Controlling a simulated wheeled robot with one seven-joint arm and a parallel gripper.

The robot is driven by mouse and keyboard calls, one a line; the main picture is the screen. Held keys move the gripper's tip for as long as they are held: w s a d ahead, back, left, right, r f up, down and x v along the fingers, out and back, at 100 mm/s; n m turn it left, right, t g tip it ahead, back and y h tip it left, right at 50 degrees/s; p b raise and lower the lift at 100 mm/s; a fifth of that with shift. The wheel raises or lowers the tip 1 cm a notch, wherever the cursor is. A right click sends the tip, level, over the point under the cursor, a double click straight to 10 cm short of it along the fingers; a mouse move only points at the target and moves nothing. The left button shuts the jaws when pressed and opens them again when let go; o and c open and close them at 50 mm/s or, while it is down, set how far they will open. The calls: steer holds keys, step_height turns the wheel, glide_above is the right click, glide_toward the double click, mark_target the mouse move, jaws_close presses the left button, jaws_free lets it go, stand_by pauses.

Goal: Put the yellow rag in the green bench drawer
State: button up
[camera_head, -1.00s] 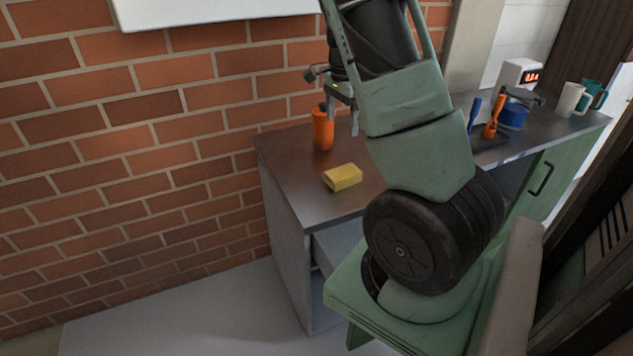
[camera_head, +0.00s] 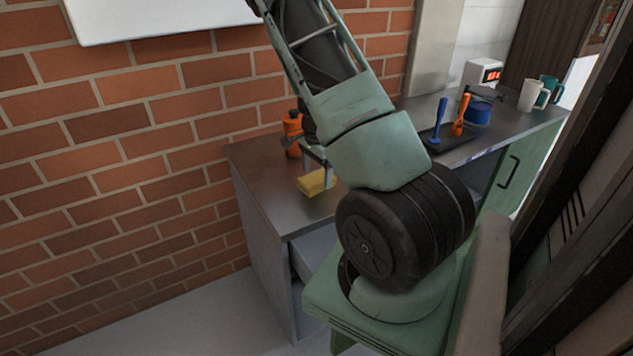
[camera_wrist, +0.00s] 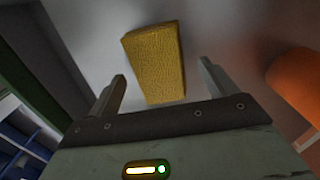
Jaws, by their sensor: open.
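The yellow rag (camera_head: 312,183), a folded block, lies on the grey bench top near its left end. In the wrist view the rag (camera_wrist: 155,62) lies ahead of my gripper (camera_wrist: 160,82), in line with the gap between the fingers. My gripper (camera_head: 318,160) is open and empty, just above or beside the rag in the head view; whether it touches the rag I cannot tell. A drawer (camera_head: 312,250) in the bench below the rag seems to stand out from the front, partly hidden by my arm. A green front with a black handle (camera_head: 508,172) shows at the right.
An orange bottle (camera_head: 292,133) stands behind the rag, close to my gripper; orange also shows at the right of the wrist view (camera_wrist: 298,78). Blue and orange tools, a blue roll (camera_head: 478,112) and mugs (camera_head: 532,94) stand farther right. A brick wall (camera_head: 120,150) bounds the left.

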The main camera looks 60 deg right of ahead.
step_height(320, 180, down, 2)
steer(key=shift+f, duration=0.1)
steer(key=c, duration=1.2)
steer(key=shift+o, duration=0.2)
steer(key=shift+w, duration=0.1)
